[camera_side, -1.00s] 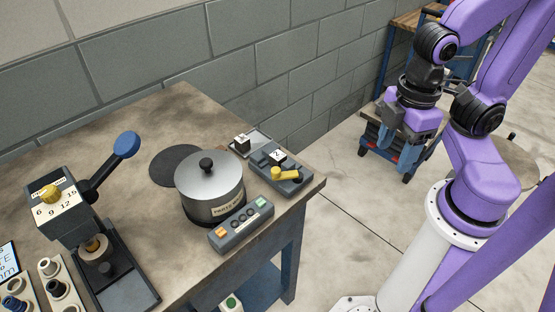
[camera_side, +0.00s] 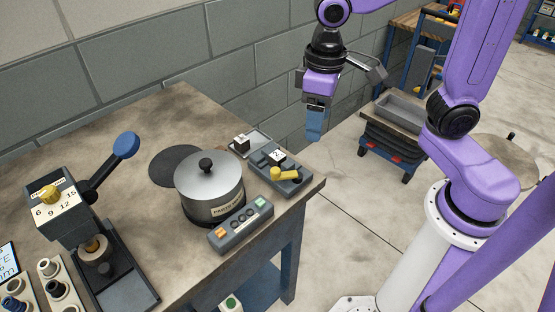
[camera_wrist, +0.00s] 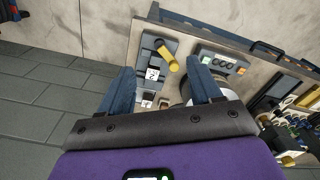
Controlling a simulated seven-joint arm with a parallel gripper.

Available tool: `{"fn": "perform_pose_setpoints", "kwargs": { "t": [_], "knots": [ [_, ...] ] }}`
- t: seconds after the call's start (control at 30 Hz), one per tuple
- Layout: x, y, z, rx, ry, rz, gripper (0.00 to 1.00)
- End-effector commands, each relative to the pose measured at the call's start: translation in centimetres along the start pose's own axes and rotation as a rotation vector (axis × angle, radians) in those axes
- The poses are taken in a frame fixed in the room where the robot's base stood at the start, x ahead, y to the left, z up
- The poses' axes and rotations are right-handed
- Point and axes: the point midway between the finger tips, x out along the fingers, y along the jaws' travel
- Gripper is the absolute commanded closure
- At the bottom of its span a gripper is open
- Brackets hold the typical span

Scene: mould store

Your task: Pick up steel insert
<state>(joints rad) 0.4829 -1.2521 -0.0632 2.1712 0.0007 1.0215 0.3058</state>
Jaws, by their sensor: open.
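A small block with a pale marked top (camera_side: 241,143) sits on a grey plate at the table's back edge. Another block marked 2 (camera_side: 277,157) sits in a dark fixture (camera_side: 289,184) with a yellow handle. I cannot tell for sure which is the steel insert. My gripper (camera_side: 314,128) is open and empty, raised in the air beyond the table's right end, fingers down. In the wrist view, the block marked 2 (camera_wrist: 153,74) and the fixture show between the blue fingers (camera_wrist: 162,68); the other small block (camera_wrist: 147,104) is near the gripper's body.
A lidded steel pot (camera_side: 209,190) stands beside the fixture, with a button box (camera_side: 241,226) in front. A lever press (camera_side: 98,245) and a rack of pegs (camera_side: 50,285) are at left. A block wall (camera_side: 260,70) runs behind. A cart (camera_side: 398,115) stands at right.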

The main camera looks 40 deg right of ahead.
Motion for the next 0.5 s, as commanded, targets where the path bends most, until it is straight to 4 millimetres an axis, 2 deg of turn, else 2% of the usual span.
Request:
{"fn": "perform_pose_setpoints", "kwargs": {
  "t": [0.03, 0.2, 0.33, 0.5],
  "knots": [
    [-0.1, 0.2, -1.4, 0.056, -0.001, 0.001, 0.36],
    [-0.6, 1.2, -5.4, 0.240, -0.006, 0.004, 0.36],
    [-0.8, 2.0, -7.6, 0.356, -0.009, 0.006, 0.36],
    [-0.9, 2.7, -9.2, 0.444, -0.010, 0.007, 0.36]
  ]
}}
